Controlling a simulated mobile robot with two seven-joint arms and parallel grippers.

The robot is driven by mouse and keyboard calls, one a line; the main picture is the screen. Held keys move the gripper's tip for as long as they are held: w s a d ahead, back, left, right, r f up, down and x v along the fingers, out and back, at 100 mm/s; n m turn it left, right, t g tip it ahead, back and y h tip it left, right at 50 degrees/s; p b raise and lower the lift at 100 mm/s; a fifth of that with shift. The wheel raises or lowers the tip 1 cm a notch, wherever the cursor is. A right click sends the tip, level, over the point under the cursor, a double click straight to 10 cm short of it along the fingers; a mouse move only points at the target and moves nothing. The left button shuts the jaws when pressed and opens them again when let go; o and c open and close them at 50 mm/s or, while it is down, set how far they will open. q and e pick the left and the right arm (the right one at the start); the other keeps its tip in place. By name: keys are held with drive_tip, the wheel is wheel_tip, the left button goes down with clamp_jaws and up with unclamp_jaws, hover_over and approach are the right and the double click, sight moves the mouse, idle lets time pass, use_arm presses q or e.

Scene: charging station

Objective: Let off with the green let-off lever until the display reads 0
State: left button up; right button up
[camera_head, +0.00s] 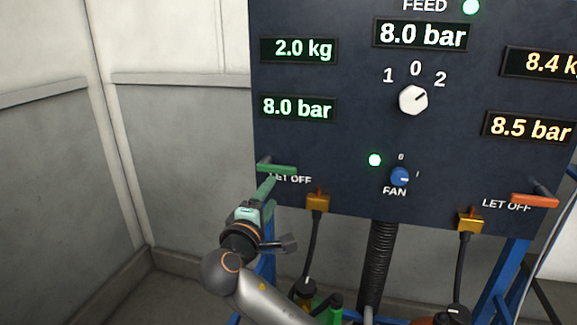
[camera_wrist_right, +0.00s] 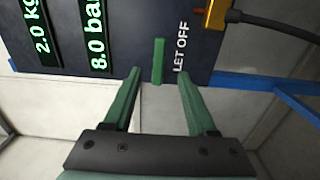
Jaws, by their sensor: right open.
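The green let-off lever (camera_head: 276,168) sticks out at the lower left of the dark panel, above its LET OFF label. It also shows in the right wrist view (camera_wrist_right: 158,61). The green-lit displays on this side read 2.0 kg (camera_head: 300,49) and 8.0 bar (camera_head: 298,108). My right gripper (camera_head: 268,180) is at the lever. In the right wrist view its green fingers (camera_wrist_right: 159,74) are apart, with the lever in line with the gap between their tips. My left gripper is not in view.
An orange lever (camera_head: 535,201) sits at the panel's right, under orange displays, one reading 8.5 bar (camera_head: 530,128). The feed display (camera_head: 421,35) reads 8.0 bar. A white selector (camera_head: 413,100) and blue fan knob (camera_head: 400,176) are between. A yellow connector (camera_head: 318,202) with cable hangs near my arm.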

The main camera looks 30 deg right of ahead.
sight(284, 172)
drive_tip(key=p+x, duration=0.1)
drive_tip(key=x, duration=1.1)
drive_tip(key=shift+w+d+p, duration=0.1)
drive_tip(key=shift+w+p, duration=0.05)
drive_tip(key=shift+p, duration=0.2)
clamp_jaws()
idle(0.9)
